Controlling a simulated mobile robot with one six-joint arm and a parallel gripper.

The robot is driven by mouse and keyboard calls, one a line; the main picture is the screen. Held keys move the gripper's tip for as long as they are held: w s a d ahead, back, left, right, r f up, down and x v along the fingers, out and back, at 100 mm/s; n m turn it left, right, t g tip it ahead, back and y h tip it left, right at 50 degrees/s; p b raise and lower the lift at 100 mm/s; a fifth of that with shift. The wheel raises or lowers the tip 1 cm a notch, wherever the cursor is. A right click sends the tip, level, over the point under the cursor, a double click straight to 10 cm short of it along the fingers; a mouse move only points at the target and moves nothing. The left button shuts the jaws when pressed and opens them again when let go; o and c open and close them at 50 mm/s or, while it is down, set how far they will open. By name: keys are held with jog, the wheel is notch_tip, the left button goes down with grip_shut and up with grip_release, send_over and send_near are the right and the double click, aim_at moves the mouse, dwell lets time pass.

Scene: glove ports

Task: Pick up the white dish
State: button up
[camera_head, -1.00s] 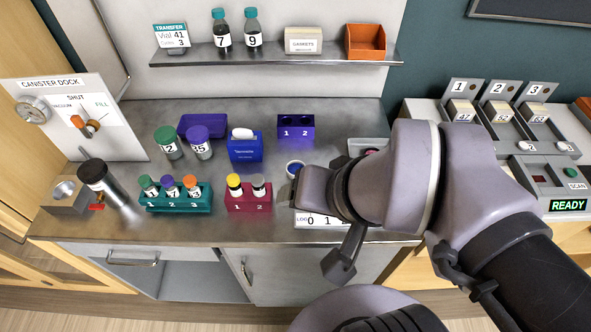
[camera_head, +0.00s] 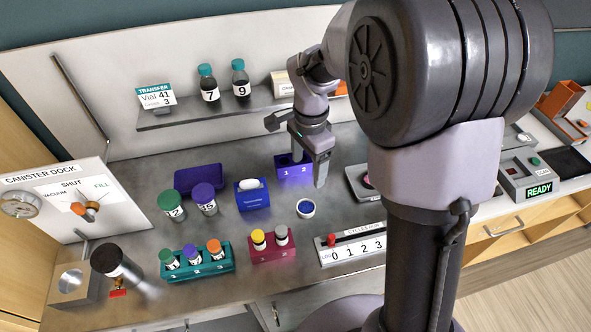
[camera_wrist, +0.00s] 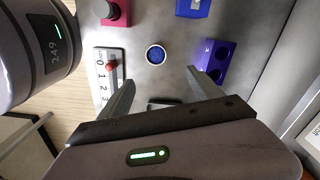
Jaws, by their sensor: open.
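The white dish (camera_head: 306,208) is a small round cup with a white rim and blue inside. It stands on the steel counter, right of the blue tissue box and above the numbered slider panel. In the wrist view the dish (camera_wrist: 155,54) lies beyond the fingertips, roughly midway between them. My gripper (camera_head: 309,168) is above the counter, behind the dish in the head view, pointing down. In the wrist view my gripper (camera_wrist: 158,88) has its two fingers spread wide with nothing between them. The gripper and dish are apart.
Close around the dish are the blue tissue box (camera_head: 252,200), the red vial rack (camera_head: 273,252), the slider panel (camera_head: 352,257) and the purple two-hole block (camera_head: 282,174). A grey tray (camera_head: 355,182) is to the right. The shelf (camera_head: 220,109) overhangs the back.

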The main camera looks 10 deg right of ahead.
jog(key=b, duration=0.3)
send_over(306, 210)
jog(key=f, duration=0.6)
jog(key=w+f, duration=0.1)
jog(key=f, duration=0.2)
jog(key=shift+d+f, duration=0.2)
jog(key=shift+f, duration=0.15)
jog(key=f, duration=0.1)
jog(key=f+b, duration=0.1)
jog(key=f, duration=0.1)
jog(key=s+f+b, duration=0.1)
jog(key=f, duration=0.1)
jog(key=shift+a+f, duration=0.1)
jog(key=shift+a, duration=0.15)
jog(key=shift+f, duration=0.3)
jog(key=shift+r, duration=0.1)
jog(key=c, duration=1.4)
